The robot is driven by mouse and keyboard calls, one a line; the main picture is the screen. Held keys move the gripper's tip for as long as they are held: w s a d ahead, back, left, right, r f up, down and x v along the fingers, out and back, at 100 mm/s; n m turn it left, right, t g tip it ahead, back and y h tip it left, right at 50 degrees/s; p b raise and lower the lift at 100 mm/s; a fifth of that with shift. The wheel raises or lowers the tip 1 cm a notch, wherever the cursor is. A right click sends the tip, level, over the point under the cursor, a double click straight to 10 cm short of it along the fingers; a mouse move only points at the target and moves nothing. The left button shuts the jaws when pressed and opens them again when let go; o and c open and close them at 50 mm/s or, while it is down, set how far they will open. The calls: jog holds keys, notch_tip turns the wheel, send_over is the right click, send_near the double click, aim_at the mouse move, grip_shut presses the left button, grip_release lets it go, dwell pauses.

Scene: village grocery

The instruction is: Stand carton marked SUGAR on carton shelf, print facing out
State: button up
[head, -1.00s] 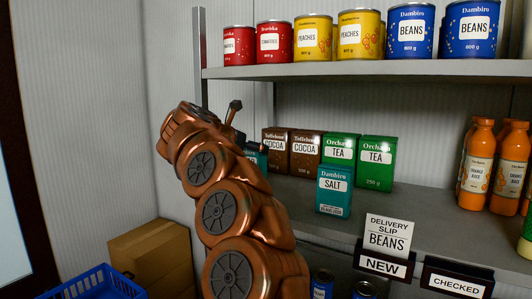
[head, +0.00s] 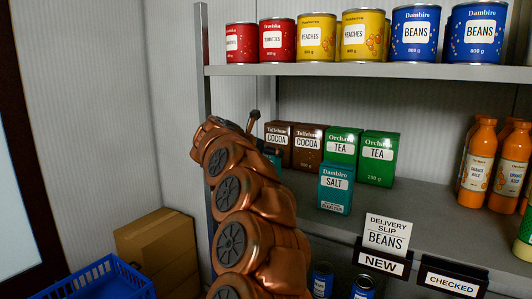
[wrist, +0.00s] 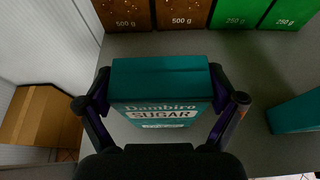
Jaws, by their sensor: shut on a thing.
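The teal carton marked SUGAR (wrist: 160,95) is between the two fingers of my gripper (wrist: 162,105) in the wrist view. My gripper is shut on its sides. The carton looks upright, and its print faces toward my wrist. It is over or on the grey carton shelf (wrist: 240,75); I cannot tell whether its base touches. In the head view my arm hides most of it, with a teal sliver (head: 275,160) showing beside the arm. The teal SALT carton (head: 335,188) stands to its right, and also shows in the wrist view (wrist: 295,112).
Brown COCOA cartons (head: 308,146) and green TEA cartons (head: 378,160) stand in a row behind. Orange juice bottles (head: 478,160) stand at the right. A delivery slip reading BEANS (head: 387,233) is at the front edge. Cans line the upper shelf (head: 420,72). Free shelf lies between SUGAR and SALT.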

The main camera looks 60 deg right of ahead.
jog(key=shift+f, duration=0.4)
jog(key=o, duration=1.5)
jog(key=shift+b+v, duration=2.25)
jog(key=shift+v, duration=3.85)
